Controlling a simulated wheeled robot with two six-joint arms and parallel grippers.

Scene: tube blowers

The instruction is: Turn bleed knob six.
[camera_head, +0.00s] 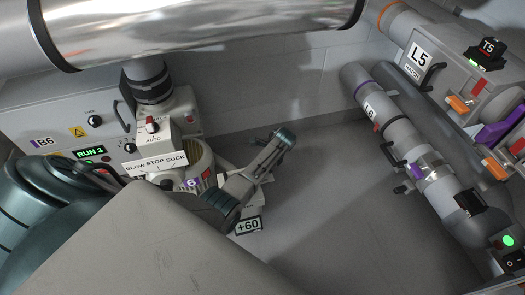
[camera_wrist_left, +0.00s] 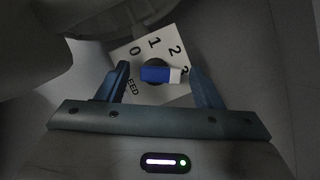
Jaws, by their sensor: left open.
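In the left wrist view a knob (camera_wrist_left: 155,72) with a blue and white grip bar sits on a white dial plate (camera_wrist_left: 150,45). The plate shows 0, 1, 2 and a partly hidden 3, and the letters "EED". The bar lies nearly level, its white end to the right. My left gripper (camera_wrist_left: 158,70) is open, with one blue finger on each side of the knob and a gap on both sides. In the head view a purple label 6 (camera_head: 192,183) marks a blower under the "BLOW STOP SUCK" plate (camera_head: 155,162). I cannot make out this knob there. My right gripper is not seen.
A large metal pipe (camera_head: 200,25) crosses the top. Panel B6 (camera_head: 60,115) reads "RUN 3". Tube L6 (camera_head: 400,140) and box L5 (camera_head: 440,75) stand at right. The floor (camera_head: 330,210) between is clear.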

